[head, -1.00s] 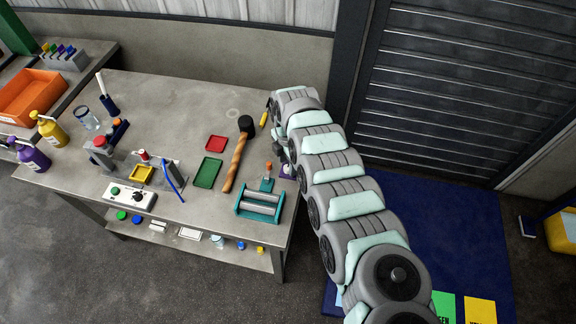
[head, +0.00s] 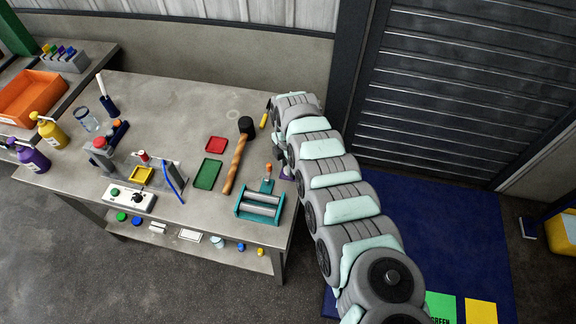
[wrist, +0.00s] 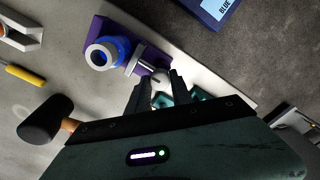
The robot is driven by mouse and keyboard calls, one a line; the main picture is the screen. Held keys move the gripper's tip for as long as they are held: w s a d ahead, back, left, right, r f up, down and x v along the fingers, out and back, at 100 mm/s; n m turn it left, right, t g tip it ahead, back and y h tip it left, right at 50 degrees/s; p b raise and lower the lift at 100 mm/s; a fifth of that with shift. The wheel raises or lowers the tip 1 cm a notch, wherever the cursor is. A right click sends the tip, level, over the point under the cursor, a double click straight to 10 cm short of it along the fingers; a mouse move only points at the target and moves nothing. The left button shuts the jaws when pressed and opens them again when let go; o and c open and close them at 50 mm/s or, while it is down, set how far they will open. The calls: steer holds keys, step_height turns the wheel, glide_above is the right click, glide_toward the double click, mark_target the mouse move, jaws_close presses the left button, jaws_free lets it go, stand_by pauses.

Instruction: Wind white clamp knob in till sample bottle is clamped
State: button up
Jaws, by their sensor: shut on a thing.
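In the wrist view, a blue sample bottle (wrist: 118,47) with a white ring-like mouth (wrist: 98,55) sits in a purple clamp base (wrist: 154,53). A grey clamp screw (wrist: 139,60) points at the bottle's side; whether its end touches the bottle is unclear. The white clamp knob (wrist: 160,100) is between the fingers of my gripper (wrist: 160,80), which is shut on it. In the head view my arm mostly hides the clamp; only a bit of purple base (head: 287,174) shows near the table's right edge.
A black-headed mallet (wrist: 45,120) lies near my gripper. A teal roller frame (head: 259,207) stands close by on the table (head: 185,100). Blue floor mat (head: 440,220) lies beyond the table's right edge.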

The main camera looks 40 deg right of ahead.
steer(key=shift+r+m+p, duration=0.1)
steer(key=shift+m+p, duration=0.25)
steer(key=shift+m, duration=0.05)
jaws_close()
